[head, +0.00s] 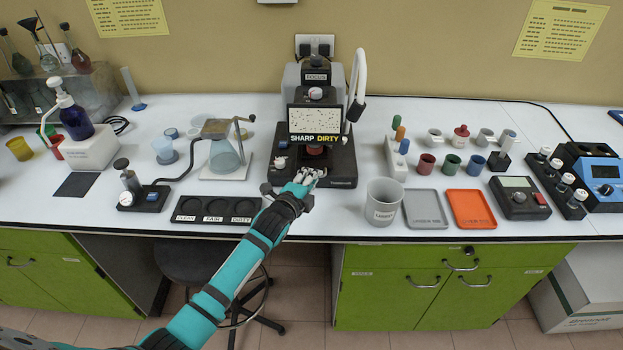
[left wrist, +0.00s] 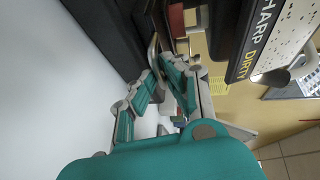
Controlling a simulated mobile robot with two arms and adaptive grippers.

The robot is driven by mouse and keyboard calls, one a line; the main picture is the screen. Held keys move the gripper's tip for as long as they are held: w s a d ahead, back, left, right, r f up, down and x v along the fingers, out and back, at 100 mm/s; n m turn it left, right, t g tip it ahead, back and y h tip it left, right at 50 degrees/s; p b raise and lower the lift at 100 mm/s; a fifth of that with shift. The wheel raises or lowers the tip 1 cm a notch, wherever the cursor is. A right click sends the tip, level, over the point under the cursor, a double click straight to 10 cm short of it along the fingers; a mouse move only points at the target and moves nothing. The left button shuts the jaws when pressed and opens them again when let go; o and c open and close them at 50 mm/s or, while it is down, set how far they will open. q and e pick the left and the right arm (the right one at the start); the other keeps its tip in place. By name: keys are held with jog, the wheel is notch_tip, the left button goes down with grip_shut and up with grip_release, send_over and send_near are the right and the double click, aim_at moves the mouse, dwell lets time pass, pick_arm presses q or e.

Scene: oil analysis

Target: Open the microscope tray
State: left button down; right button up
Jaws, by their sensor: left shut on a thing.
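The black microscope (head: 341,157) stands at the back middle of the bench, with a screen reading "SHARP DIRTY" (head: 315,138) on its front. My left gripper (head: 308,177) reaches the front of its base. In the left wrist view the fingers (left wrist: 163,72) are closed on a thin curved metal handle (left wrist: 153,47) at the microscope's front. The tray itself is mostly hidden by the fingers and the screen, so I cannot tell how far out it is. My right gripper is in no view.
A grey container (head: 383,202) stands right of my left gripper, beside a grey tray (head: 424,209) and an orange tray (head: 470,209). A black rack labelled CLEAN, FAIR, DIRTY (head: 216,209) lies to the left. The bench front edge runs below my arm.

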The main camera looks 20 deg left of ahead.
pick_arm(q)
jog(key=s+d+p, duration=0.1)
jog(key=s, duration=0.2)
jog(key=s+d+p, duration=0.1)
jog(key=s+p, duration=0.1)
jog(key=s, duration=0.2)
jog(key=s+d+p, duration=0.1)
jog(key=s, duration=0.2)
jog(key=shift+s+p, duration=0.25)
jog(key=shift+p, duration=0.05)
jog(key=shift+s+d, duration=0.15)
jog(key=shift+s, duration=0.3)
jog(key=c, duration=1.4)
grip_release()
jog(key=shift+w, duration=0.1)
jog(key=v, duration=1.2)
jog(key=shift+f, duration=0.1)
